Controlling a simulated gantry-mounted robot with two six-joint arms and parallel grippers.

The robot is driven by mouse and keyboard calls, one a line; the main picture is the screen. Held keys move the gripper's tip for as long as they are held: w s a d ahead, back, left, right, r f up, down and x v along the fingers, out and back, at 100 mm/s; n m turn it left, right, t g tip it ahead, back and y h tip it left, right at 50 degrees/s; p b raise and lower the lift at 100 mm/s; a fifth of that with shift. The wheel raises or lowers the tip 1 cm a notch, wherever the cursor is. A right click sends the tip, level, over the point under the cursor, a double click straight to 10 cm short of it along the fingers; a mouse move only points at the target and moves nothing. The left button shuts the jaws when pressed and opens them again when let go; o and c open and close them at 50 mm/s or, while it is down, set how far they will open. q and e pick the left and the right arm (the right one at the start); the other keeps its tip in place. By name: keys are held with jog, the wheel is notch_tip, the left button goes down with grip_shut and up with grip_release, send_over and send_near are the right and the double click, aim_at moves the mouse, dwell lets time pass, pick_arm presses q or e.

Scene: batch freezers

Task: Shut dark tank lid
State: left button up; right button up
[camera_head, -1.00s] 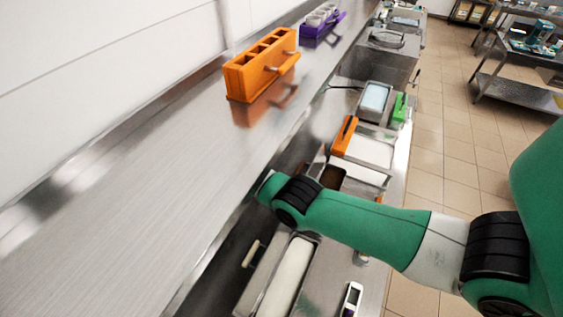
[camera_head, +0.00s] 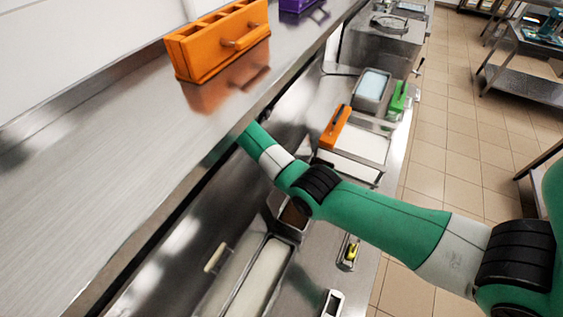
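A metal tank with dark brown contents (camera_head: 294,214) stands on the lower counter. It is partly hidden behind my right arm, and its inside shows from above. I cannot make out its lid for certain. My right arm comes in from the right, passes over the counter close to this tank and ends at the edge of the upper shelf. Its gripper is hidden there, so its opening does not show. My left arm and gripper are not in view.
The steel shelf (camera_head: 110,190) overhangs the counter and holds an orange rack (camera_head: 220,42) and a purple rack (camera_head: 297,5). A long tank with pale contents (camera_head: 258,278) is in front. Orange (camera_head: 336,127) and green (camera_head: 397,97) blocks stand beyond.

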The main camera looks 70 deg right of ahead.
jog(key=shift+c, duration=0.3)
grip_shut()
dwell(1.2)
